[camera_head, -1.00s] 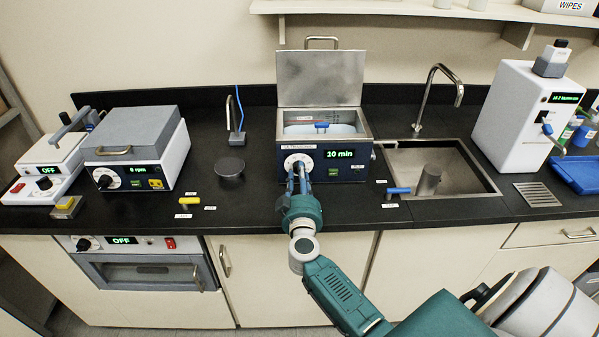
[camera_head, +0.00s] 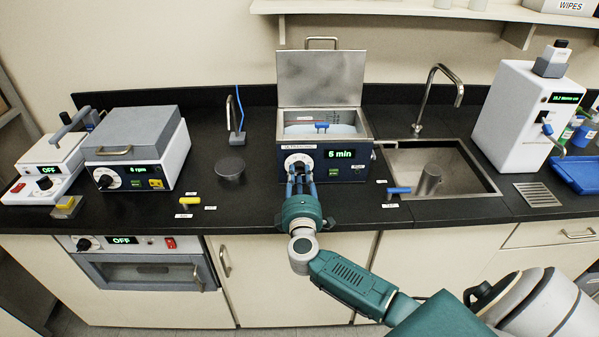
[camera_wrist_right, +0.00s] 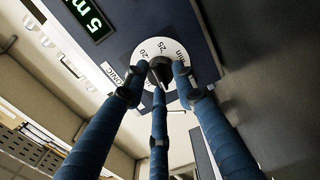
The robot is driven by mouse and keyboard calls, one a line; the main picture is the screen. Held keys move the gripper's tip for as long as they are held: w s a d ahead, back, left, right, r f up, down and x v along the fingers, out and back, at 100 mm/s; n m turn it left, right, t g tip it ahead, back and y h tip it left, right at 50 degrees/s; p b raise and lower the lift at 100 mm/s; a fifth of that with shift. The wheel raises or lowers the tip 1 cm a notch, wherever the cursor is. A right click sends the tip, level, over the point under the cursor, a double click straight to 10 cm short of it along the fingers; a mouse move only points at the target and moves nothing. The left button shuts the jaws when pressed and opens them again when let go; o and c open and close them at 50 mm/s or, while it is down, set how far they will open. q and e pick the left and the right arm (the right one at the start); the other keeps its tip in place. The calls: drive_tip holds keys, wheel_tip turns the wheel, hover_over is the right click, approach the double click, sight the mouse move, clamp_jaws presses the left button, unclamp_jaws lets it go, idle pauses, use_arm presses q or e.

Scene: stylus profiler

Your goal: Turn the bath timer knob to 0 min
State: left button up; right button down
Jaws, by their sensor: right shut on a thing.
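The ultrasonic bath (camera_head: 345,165) stands on the counter with its lid up and liquid inside. Its timer knob (camera_wrist_right: 160,69) is black on a white dial (camera_wrist_right: 150,52) with minute marks, on the front panel. The green display (camera_head: 340,154) reads 5 or 6 min in the head view; in the wrist view (camera_wrist_right: 90,17) the digit looks like 5. My right gripper (camera_head: 300,176) is shut on the knob from the front, its blue fingers around it (camera_wrist_right: 158,82). The fingers hide part of the knob and dial. My left gripper is not in view.
A blue-handled tap (camera_head: 398,190) and a sink (camera_head: 465,170) lie to the right. A yellow-handled tap (camera_head: 190,201), a round dark plate (camera_head: 230,167) and a grey-lidded device (camera_head: 135,135) are to the left. The counter in front of the bath is narrow.

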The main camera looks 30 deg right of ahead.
drive_tip(key=c, duration=1.6)
unclamp_jaws()
drive_tip(key=m, duration=0.6)
drive_tip(key=shift+f, duration=0.1)
drive_tip(key=m, duration=0.7)
clamp_jaws()
drive_tip(key=n, duration=0.9)
drive_tip(key=shift+o, duration=1.1)
unclamp_jaws()
